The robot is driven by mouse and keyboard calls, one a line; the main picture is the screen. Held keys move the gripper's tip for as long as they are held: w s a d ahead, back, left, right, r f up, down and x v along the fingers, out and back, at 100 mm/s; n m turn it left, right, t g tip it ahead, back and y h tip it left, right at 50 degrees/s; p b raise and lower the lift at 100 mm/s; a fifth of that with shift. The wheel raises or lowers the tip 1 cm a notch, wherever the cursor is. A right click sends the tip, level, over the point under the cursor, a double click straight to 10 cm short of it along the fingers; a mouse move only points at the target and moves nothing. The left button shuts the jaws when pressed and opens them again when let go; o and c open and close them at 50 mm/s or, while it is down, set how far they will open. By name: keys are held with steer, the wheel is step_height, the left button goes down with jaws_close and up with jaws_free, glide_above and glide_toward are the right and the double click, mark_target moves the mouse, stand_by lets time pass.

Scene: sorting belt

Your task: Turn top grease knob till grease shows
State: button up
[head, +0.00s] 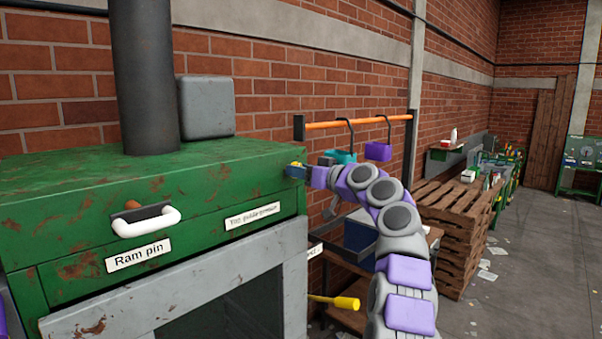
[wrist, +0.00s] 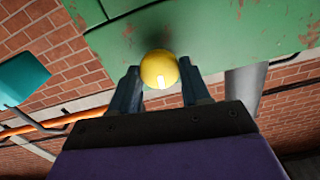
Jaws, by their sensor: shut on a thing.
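The green machine (head: 150,192) fills the left of the head view, with rust patches. A label on its front (head: 252,215) seems to read "Top guide grease". My gripper (head: 295,171) is at the machine's upper right corner. In the wrist view, its dark fingers (wrist: 164,88) stand on both sides of a round yellow knob (wrist: 159,69) and are shut on it. The knob sits against the green face, and its base is hidden from view.
A white handle (head: 146,221) over a "Ram pin" label sticks out of the front. A yellow-ended lever (head: 345,303) is lower right. An orange rail (head: 350,124) with hooks holding teal and purple items runs behind my arm. Stacked pallets (head: 452,225) stand farther right, beside open floor.

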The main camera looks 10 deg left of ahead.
steer(key=shift+w+d+f+m+p, duration=0.1)
steer(key=shift+m+p, duration=1.1)
steer(key=shift+m, duration=1.5)
steer(key=shift+f+m+p, duration=0.1)
steer(key=shift+m+p, duration=1.05)
steer(key=shift+m, duration=1.55)
steer(key=shift+w+d+f+m+p, duration=0.1)
steer(key=shift+m+p, duration=1.1)
steer(key=shift+m, duration=1.5)
steer(key=shift+f, duration=0.1)
steer(key=o, duration=1)
steer(key=shift+w+d, duration=0.1)
steer(key=shift+d, duration=0.05)
steer(key=shift+o, duration=0.2)
steer(key=b+v, duration=0.4)
steer(key=v, duration=1.3)
steer(key=shift+d, duration=0.3)
